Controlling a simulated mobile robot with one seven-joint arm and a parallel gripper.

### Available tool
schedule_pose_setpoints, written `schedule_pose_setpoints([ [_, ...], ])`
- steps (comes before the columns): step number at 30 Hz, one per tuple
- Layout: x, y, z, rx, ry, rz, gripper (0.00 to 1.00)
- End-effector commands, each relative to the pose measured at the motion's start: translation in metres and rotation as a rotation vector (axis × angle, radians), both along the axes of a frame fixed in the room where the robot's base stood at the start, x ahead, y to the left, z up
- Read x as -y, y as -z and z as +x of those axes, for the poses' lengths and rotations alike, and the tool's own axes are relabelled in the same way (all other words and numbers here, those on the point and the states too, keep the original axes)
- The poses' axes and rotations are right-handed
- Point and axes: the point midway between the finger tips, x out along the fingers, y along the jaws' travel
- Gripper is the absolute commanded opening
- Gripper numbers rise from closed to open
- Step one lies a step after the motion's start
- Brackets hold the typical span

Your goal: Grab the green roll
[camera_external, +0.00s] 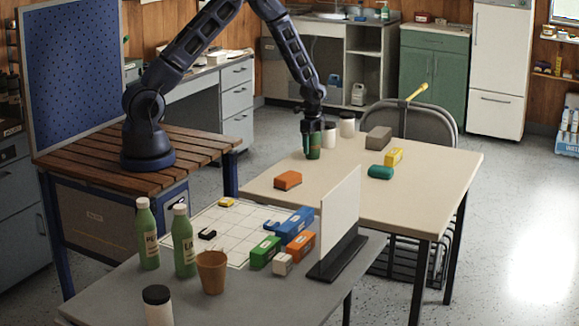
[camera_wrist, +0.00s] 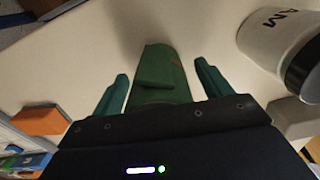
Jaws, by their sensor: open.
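A dark green roll-like object (camera_wrist: 163,72) stands out in the wrist view between the two teal fingers of my gripper (camera_wrist: 162,82), with a gap on both sides. In the external view my gripper (camera_external: 312,148) points down at the beige table, and a small green and brown object (camera_external: 314,154) shows at its fingertips, partly hidden by them. My gripper is open around it. A separate teal-green rounded item (camera_external: 380,172) lies further right on the same table.
White jars (camera_external: 347,125) stand close beside my gripper; one with a dark lid (camera_wrist: 283,38) is near in the wrist view. An orange block (camera_external: 288,180), a grey block (camera_external: 378,138) and a yellow block (camera_external: 394,156) share the beige table (camera_external: 440,175). A white panel (camera_external: 341,220) stands in front.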

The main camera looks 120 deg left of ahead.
Motion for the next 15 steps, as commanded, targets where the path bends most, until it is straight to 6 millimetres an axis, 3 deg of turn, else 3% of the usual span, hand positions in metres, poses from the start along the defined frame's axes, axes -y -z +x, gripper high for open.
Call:
schedule_pose_setpoints([
  [2,0.0001,-0.0002,0.0,0.0,0.0,0.0,0.74],
  [9,0.0002,-0.0002,0.0001,0.0,0.0,0.0,0.26],
  [15,0.0001,-0.0005,0.0001,0.0,0.0,0.0,0.26],
])
